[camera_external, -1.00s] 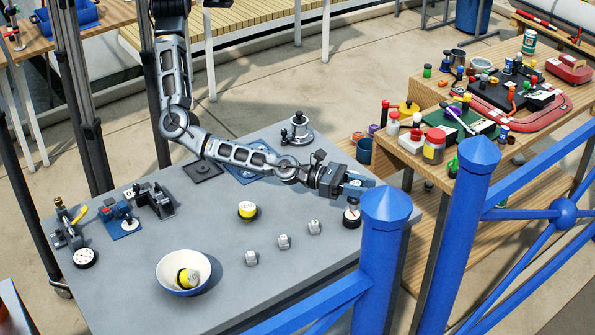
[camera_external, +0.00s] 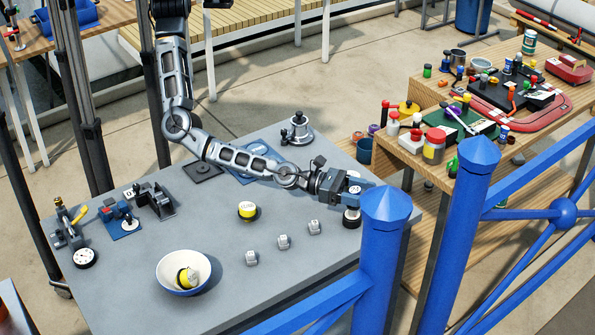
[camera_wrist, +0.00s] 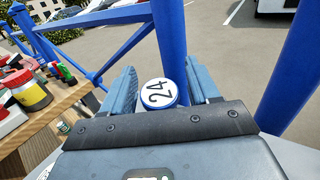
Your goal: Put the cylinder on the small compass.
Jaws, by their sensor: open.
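The cylinder (camera_external: 351,222) stands upright at the table's right edge. Its round white top marked 24 (camera_wrist: 157,94) shows between my fingers in the wrist view. My gripper (camera_external: 356,191) is open, with one finger on either side of the cylinder; I cannot tell whether either finger touches it. My gripper also shows in the wrist view (camera_wrist: 163,88). A small round dial with a black rim (camera_external: 84,258), which looks like the small compass, lies flat at the table's left side. The lower cylinder is partly hidden in the outside view.
A white bowl (camera_external: 163,272) holds a yellow and black object. Blue railing posts (camera_external: 385,255) rise close by the right edge. Open grey tabletop (camera_external: 150,235) lies between.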

